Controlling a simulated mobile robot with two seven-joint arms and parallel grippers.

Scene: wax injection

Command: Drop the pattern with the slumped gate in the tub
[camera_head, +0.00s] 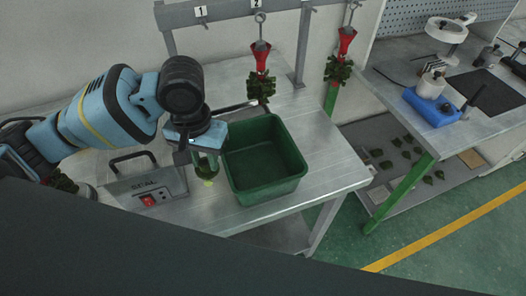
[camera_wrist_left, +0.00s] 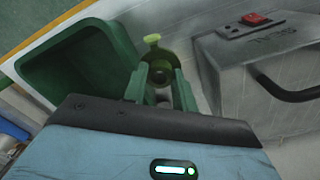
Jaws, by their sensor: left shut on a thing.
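My left gripper (camera_head: 205,160) points down just left of the green tub (camera_head: 265,194). It is shut on a green wax pattern (camera_head: 204,168), with a paler yellow-green tip below it. In the left wrist view, the gripper (camera_wrist_left: 160,85) has the dark green round pattern (camera_wrist_left: 158,56) between its fingers, and the yellow-green gate (camera_wrist_left: 152,39) sticks out. The fingers partly hide the pattern, and I cannot tell the gate's exact shape. The tub also shows in the left wrist view (camera_wrist_left: 75,70), beside the fingers; its visible inside looks empty. My right gripper is not in view.
Red-topped trees of dark green patterns (camera_head: 262,85) hang behind the tub. A second bench (camera_head: 450,130) is at right, with loose green pieces on its lower shelf.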

